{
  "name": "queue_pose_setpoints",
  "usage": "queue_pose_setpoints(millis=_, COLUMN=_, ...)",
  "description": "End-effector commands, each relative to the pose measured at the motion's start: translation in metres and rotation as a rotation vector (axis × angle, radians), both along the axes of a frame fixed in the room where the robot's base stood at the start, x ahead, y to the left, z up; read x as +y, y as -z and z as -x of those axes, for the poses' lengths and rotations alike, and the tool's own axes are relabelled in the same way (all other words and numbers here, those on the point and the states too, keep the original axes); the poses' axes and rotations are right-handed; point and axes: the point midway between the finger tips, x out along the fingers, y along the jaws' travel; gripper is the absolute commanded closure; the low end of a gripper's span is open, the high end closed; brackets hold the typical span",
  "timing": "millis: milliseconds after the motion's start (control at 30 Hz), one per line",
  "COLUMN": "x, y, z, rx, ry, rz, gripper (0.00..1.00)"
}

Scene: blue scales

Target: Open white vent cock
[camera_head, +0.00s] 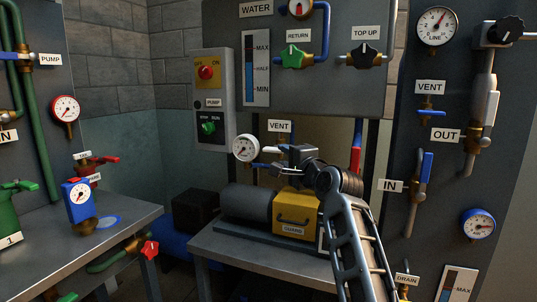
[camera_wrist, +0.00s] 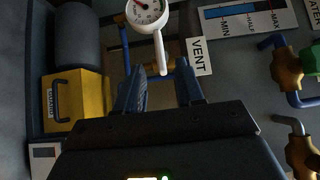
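The white vent cock shows in the wrist view as a slim white lever (camera_wrist: 160,50) below a round gauge, beside the VENT label (camera_wrist: 198,57). Some brass fitting shows behind it. In the head view the white lever (camera_head: 272,150) is small, right of the gauge and under the VENT label (camera_head: 279,126), partly hidden by my gripper. My gripper (camera_wrist: 161,67) is open, its two dark fingers apart with the lever's end in the gap between the tips. Whether a finger touches it I cannot tell. My gripper also shows in the head view (camera_head: 274,158).
The white-faced gauge (camera_head: 245,148) sits close left of the cock. A yellow guard box (camera_head: 297,214) and dark motor (camera_head: 250,201) stand on the bench below. A control panel (camera_head: 300,80) overhangs above. Another VENT cock with a blue lever (camera_head: 431,112) is on the right panel.

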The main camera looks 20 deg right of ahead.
Motion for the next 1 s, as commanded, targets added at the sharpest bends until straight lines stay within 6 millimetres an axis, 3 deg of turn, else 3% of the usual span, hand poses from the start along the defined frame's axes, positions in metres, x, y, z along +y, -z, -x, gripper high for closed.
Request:
queue_pose_setpoints(millis=500, x=0.01, y=0.0, z=-0.062, rx=0.0, ry=0.0, rz=0.001, gripper=0.63)
queue_pose_setpoints(millis=1000, x=0.011, y=0.0, z=-0.074, rx=0.0, ry=0.001, rz=0.003, gripper=0.63)
